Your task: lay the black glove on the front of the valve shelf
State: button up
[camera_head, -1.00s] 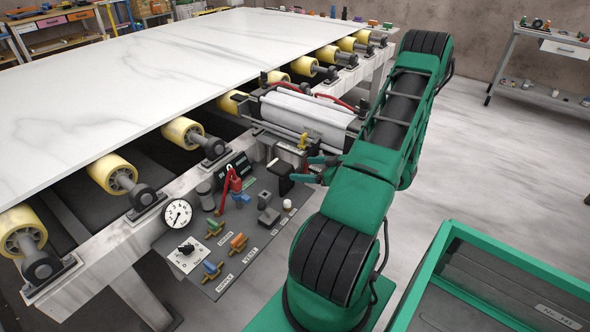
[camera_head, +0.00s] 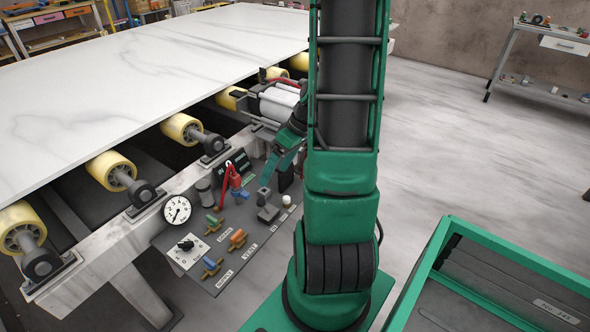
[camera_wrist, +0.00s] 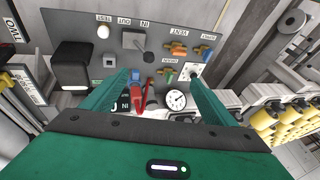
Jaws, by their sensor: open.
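The valve shelf (camera_head: 222,250) is a dark grey panel beside the slab stand, carrying several coloured valves, a red-handled valve (camera_head: 232,180), a dial gauge (camera_head: 177,210) and labels. My gripper (camera_head: 275,170) is over its far end, partly hidden by my arm. In the wrist view its two green fingers (camera_wrist: 163,88) are apart, with nothing between them, pointing at the shelf, which appears upside down. A black, block-like object (camera_wrist: 72,66) lies at the left there; it also shows in the head view (camera_head: 285,178). I cannot make out a black glove for certain.
A white stone slab (camera_head: 150,80) lies on yellow rollers (camera_head: 110,171) along the left. A green-rimmed bin (camera_head: 520,262) stands at the lower right. A side table (camera_head: 545,45) is at the back right. The floor between is clear.

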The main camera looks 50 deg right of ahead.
jog(key=s+a+r+m+g+h, duration=0.1)
jog(key=s+a+r+m, duration=0.3)
jog(key=s+r, duration=0.3)
jog(key=s+a+r+m+g+h, duration=0.2)
jog(key=s+a+r+m, duration=0.1)
jog(key=s+r, duration=0.3)
jog(key=shift+s+a+r+m, duration=0.4)
jog(key=shift+s+a, duration=0.5)
jog(key=shift+s, duration=0.05)
jog(key=shift+w+f+g+h, duration=0.25)
jog(key=shift+w+g+h, duration=0.05)
jog(key=shift+w, duration=0.3)
